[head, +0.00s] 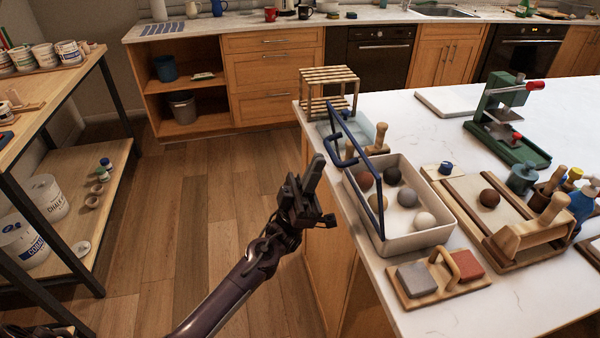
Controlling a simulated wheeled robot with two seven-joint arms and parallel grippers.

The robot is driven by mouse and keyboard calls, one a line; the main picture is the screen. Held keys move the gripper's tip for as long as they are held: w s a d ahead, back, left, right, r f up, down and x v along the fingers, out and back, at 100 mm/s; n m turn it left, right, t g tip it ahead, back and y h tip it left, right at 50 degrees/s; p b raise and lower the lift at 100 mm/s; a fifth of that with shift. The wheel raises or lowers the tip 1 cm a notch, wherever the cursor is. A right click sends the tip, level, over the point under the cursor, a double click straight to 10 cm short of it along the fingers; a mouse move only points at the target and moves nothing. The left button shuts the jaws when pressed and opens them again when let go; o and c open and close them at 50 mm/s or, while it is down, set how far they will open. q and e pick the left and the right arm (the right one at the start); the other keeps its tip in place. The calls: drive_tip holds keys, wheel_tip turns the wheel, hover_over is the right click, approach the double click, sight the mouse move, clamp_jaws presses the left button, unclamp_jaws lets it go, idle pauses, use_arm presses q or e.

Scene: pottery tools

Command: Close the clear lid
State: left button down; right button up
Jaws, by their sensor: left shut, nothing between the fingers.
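The clear lid (350,132) has a blue frame and stands raised and open over the left side of a pale rectangular bin (415,241). I see it nearly edge-on, so its clear pane is hard to make out. A dark blue handle (341,161) sticks out on its left side. Several brown, grey and cream balls lie in the open bin. My left gripper (314,168) is shut and empty, pointing up, just left of the lid and the bin, apart from the handle. My right gripper is out of view.
A wooden block holder (438,279) stands in front of the bin. A slab roller board (515,232) is to its right. A slatted wooden rack (329,88) stands behind. Open floor lies left of the white counter; a shelf (60,170) stands far left.

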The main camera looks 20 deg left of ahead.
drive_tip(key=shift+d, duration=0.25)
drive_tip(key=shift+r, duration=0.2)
